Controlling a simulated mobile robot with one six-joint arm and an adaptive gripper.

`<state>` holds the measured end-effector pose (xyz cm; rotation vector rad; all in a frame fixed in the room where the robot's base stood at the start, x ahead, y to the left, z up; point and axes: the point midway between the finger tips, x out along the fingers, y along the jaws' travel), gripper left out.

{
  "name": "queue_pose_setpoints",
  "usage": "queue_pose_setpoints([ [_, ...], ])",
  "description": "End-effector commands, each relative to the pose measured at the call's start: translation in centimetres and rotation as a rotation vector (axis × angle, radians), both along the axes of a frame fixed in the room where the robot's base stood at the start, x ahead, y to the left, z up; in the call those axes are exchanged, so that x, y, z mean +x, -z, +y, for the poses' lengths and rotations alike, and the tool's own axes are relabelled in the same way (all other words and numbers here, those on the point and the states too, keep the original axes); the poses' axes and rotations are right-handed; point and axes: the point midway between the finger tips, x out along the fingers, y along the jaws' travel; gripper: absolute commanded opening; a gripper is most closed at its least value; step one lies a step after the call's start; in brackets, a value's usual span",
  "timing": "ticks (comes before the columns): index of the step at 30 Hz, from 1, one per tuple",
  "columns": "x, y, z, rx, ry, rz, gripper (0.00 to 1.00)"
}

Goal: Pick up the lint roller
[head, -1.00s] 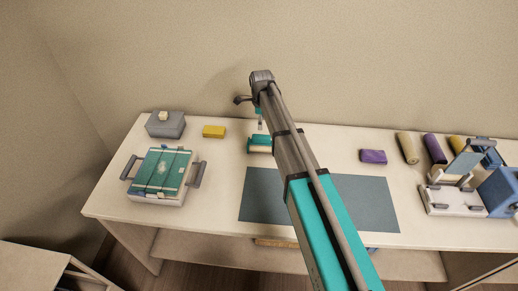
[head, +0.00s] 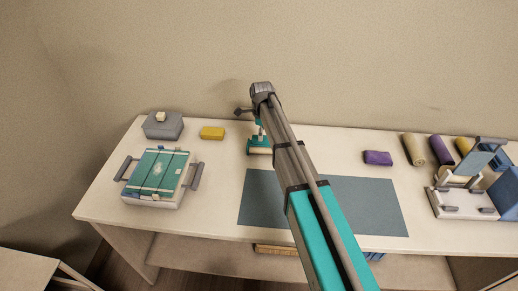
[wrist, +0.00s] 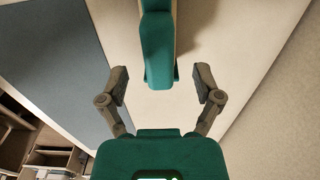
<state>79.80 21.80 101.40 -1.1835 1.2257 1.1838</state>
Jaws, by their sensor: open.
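A teal piece with a cream lower part, which I take for the lint roller (head: 259,150), lies on the table behind the grey-blue mat. In the wrist view the lint roller (wrist: 157,45) runs down from the top edge, and its near end reaches between the fingertips. My gripper (wrist: 162,85) is open, with a finger apart from it on each side. In the head view my gripper (head: 260,136) is small, just above the roller and partly hidden by my arm.
A grey-blue mat (head: 260,205) lies in front. A yellow block (head: 212,133), a grey box (head: 163,126) and a teal-topped device with handles (head: 158,175) are to the left. The wall stands close behind.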

Motion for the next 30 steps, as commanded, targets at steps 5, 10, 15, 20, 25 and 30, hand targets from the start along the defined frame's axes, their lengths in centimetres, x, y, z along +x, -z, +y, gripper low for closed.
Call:
queue_pose_setpoints([
  [5, 0.0, 0.0, 0.0, 0.000, 0.000, 0.000, 0.83],
  [10, 0.0, 0.3, 0.0, 0.000, 0.000, 0.000, 0.83],
  [15, 0.0, 1.2, -0.1, 0.000, 0.001, 0.000, 0.83],
  [20, 0.0, 2.5, -0.2, 0.000, 0.001, 0.000, 0.83],
  [25, -0.1, 3.8, -0.2, 0.000, 0.001, 0.000, 0.83],
  [30, 0.0, 4.8, -0.2, 0.000, 0.000, 0.000, 0.83],
])
